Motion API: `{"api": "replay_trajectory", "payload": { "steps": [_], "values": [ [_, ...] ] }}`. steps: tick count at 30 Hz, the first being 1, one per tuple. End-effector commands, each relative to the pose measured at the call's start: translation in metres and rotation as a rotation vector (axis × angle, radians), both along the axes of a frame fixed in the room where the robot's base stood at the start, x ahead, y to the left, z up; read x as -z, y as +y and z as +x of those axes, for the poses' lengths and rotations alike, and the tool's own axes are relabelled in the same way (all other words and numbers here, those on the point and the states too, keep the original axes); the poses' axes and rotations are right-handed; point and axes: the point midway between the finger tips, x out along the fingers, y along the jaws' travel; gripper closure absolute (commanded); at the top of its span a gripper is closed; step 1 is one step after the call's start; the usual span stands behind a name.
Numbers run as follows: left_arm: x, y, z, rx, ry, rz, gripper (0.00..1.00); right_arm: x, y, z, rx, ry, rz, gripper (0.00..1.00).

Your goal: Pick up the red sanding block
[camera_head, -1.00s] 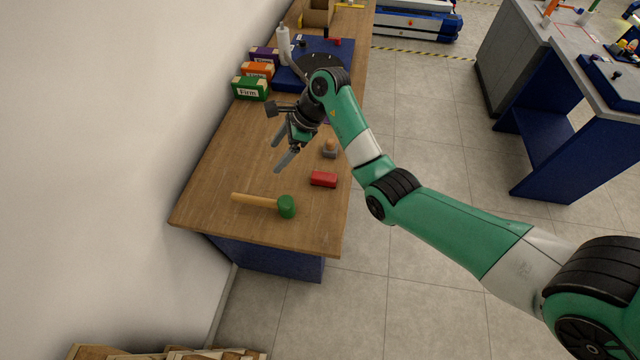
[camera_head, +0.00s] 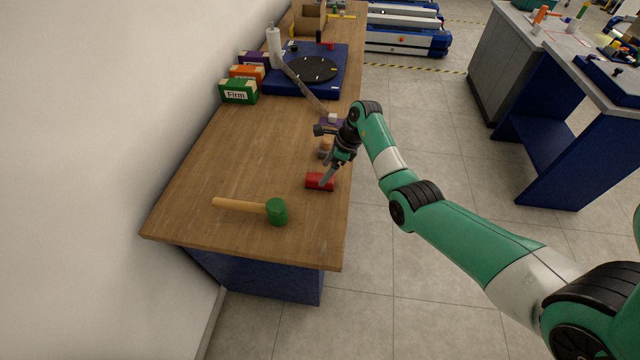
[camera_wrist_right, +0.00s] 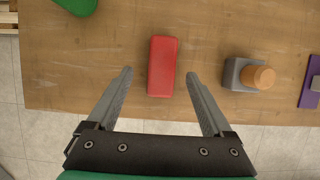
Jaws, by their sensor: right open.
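The red sanding block (camera_head: 316,181) lies flat on the wooden workbench near its right edge. My right gripper (camera_head: 325,170) is over the block and hides part of it in the head view. In the right wrist view the red sanding block (camera_wrist_right: 162,66) lies lengthwise between and ahead of the two open fingers of my right gripper (camera_wrist_right: 158,74). A gap shows on each side of it, and no finger visibly touches it. My left gripper is not in view.
A mallet (camera_head: 250,208) with a green head lies left of the block on the workbench (camera_head: 225,165). A grey block with a wooden knob (camera_wrist_right: 250,75) sits close on the other side. Several labelled boxes (camera_head: 240,92) and a blue turntable unit (camera_head: 285,84) stand farther back.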

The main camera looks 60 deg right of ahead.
Motion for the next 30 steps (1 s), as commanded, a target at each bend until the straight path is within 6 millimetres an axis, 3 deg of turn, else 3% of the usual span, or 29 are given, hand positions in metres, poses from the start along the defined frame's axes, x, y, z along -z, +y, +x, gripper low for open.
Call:
{"api": "replay_trajectory", "payload": {
  "steps": [2,10,19,30],
  "values": [
    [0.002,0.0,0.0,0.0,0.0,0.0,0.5,0.002,0.0,0.001,0.0,0.0,0.0,0.15],
    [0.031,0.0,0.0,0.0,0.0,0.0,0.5,0.044,0.002,0.016,-0.002,0.0,0.001,0.15],
    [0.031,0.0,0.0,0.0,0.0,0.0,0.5,0.047,0.003,0.02,-0.001,-0.001,0.0,0.15],
    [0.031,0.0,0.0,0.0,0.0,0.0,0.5,0.047,0.003,0.019,-0.001,0.0,0.0,0.82]
  ]
}}
